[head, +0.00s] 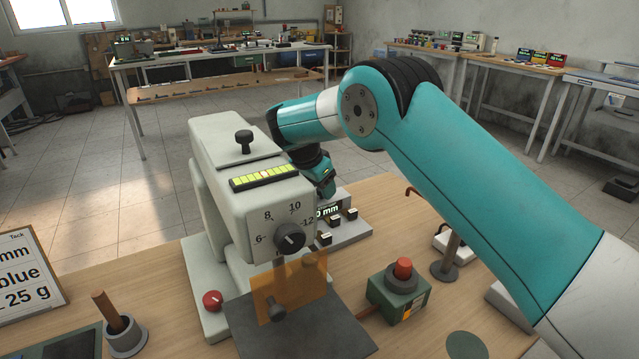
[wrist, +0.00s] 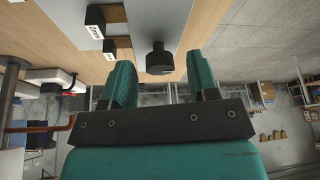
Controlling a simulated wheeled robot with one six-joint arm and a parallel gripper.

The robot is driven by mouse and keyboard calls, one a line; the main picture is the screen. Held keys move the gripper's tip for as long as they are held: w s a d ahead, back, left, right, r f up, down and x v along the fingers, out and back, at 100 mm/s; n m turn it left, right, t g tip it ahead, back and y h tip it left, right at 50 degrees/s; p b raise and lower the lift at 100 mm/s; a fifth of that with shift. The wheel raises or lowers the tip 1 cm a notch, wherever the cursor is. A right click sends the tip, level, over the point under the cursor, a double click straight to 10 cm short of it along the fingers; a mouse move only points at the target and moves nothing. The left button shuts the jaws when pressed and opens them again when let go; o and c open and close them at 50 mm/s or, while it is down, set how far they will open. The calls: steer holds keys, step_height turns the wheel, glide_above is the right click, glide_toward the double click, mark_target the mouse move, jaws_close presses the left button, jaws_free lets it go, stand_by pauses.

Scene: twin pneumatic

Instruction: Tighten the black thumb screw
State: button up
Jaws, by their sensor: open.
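A black thumb screw (wrist: 160,60) with a round ridged head stands out from a grey surface in the wrist view. My gripper (wrist: 162,78) is open, with its two teal fingers on either side of the screw and clear gaps to both. The screw head appears near the fingertips, and I cannot tell whether it is fully between them. In the head view my gripper (head: 326,186) is behind the pale machine (head: 215,165), above the display unit (head: 352,240). The screw at my gripper cannot be made out there.
Other black knobs sit on the machine's top (head: 244,141) and front (head: 289,237). An orange clear guard (head: 300,280) covers the front. A green box with a red button (head: 403,268), a post (head: 450,255) and a wooden-handled tool (head: 108,312) stand on the bench.

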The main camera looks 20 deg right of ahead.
step_height(320, 180, up, 20)
steer(key=p, duration=0.8)
steer(key=s+d+r+n+y, duration=0.1)
steer(key=s+r+n+y, duration=0.1)
steer(key=s+r+n, duration=0.7)
steer(key=s+a+f+n+y, duration=0.1)
steer(key=s+n+y, duration=0.1)
steer(key=s, duration=0.9)
steer(key=s+a+f+n+g+y, duration=0.1)
steer(key=s+n, duration=0.4)
steer(key=s, duration=0.6)
steer(key=s+a+f+n+g+y, duration=0.1)
steer(key=s+a+f+n+y, duration=0.1)
steer(key=s, duration=0.9)
steer(key=shift+s+f+n+y, duration=0.35)
steer(key=shift+f+n+y, duration=0.15)
steer(key=shift+f+n, duration=0.25)
steer(key=shift+a, duration=0.1)
steer(key=shift+c, duration=0.2)
